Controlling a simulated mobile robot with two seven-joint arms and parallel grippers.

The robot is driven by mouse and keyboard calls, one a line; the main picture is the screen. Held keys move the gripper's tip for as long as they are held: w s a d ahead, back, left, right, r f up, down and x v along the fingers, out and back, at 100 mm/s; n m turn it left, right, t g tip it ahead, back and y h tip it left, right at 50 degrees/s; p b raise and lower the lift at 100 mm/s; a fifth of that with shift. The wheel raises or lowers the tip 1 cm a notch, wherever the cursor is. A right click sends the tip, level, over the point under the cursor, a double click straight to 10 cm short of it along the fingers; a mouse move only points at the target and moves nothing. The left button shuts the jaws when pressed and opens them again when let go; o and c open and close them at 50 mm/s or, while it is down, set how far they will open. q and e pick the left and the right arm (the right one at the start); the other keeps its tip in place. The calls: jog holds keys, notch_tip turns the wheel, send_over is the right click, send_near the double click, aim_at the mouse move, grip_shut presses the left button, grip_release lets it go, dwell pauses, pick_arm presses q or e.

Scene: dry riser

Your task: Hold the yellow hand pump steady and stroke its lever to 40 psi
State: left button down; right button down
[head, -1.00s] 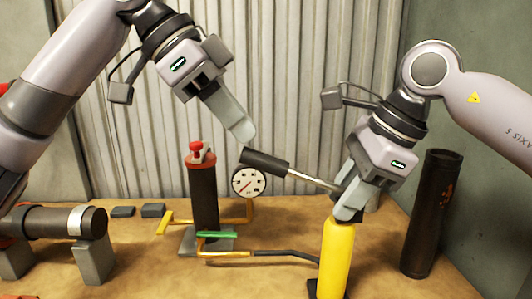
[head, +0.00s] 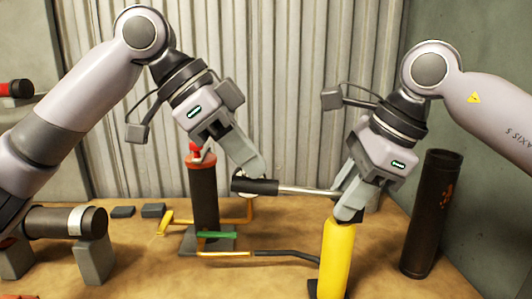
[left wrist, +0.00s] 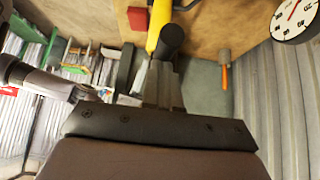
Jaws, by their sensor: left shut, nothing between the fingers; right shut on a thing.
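The yellow hand pump (head: 335,255) stands upright at the front right of the bench, with its body also in the left wrist view (left wrist: 157,24). My right gripper (head: 348,208) is shut on the top of the pump. The lever sticks out left from the pump top, nearly level, ending in a black grip (head: 258,187). My left gripper (head: 254,172) is shut and empty, its fingertips at the top of the black grip and seemingly touching it. The round gauge is mostly hidden behind them in the head view; its white dial and red needle (left wrist: 297,12) are partly cut off in the left wrist view.
A dark riser pipe with a red top (head: 204,195) stands behind on the bench, with yellow pipes and a green lever (head: 216,234) at its foot. A hose (head: 285,254) runs toward the pump. A dark tube (head: 432,215) stands at right; a pipe on blocks (head: 62,222) lies left.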

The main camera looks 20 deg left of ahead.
pick_arm(q)
jog(key=shift+f, duration=0.65)
jog(key=shift+s+a+r, duration=0.25)
jog(key=shift+a+r, duration=0.05)
jog(key=shift+a, duration=0.45)
jog(key=shift+s+a+r, duration=0.2)
jog(key=shift+a+r, duration=0.05)
jog(key=shift+a, duration=0.45)
jog(key=v, duration=1.2)
